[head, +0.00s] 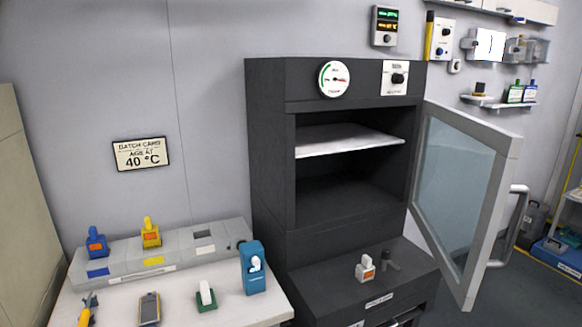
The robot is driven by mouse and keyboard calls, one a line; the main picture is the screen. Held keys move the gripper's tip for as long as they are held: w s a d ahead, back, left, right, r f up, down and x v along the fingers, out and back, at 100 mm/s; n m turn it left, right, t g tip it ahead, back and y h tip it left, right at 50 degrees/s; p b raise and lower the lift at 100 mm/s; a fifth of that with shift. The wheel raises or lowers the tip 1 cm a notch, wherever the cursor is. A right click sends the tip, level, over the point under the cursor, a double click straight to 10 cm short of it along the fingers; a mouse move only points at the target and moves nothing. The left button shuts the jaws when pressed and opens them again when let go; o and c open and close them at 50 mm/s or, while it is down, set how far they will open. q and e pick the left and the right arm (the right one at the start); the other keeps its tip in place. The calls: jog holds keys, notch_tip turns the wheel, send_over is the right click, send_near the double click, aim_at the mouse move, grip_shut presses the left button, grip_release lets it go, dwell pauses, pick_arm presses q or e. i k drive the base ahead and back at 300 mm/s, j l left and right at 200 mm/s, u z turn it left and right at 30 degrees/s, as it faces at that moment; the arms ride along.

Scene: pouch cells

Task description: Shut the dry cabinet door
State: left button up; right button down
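The dry cabinet (274,160) is a tall dark grey unit in the middle of the head view. Its glass door (458,185) has a light grey frame, is hinged on the right side of the opening and stands wide open to the right. A curved grey handle (512,225) is on the door's outer right edge. The opening shows one white shelf (345,141), with nothing visible on it. A round gauge (334,79) and a white knob panel (396,78) sit above the opening. Neither of my grippers shows in this view.
A white table (240,306) at the lower left holds a grey rack (128,268), a blue holder (253,268) and small devices. A small white-and-orange item (365,268) stands on the dark ledge below the opening. Grey floor (530,296) shows right of the door.

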aim_at(464, 289)
jog(key=i+l, duration=0.15)
jog(key=l, duration=0.25)
jog(key=i+l+u, duration=0.1)
jog(key=l, duration=0.35)
jog(key=i+l, duration=0.2)
jog(key=l, duration=0.2)
jog(key=i+l, duration=0.15)
jog(key=l, duration=0.3)
jog(key=i+l+u, duration=0.1)
jog(key=l, duration=0.3)
jog(key=i+l, duration=0.15)
jog(key=l, duration=0.3)
jog(key=u, duration=0.05)
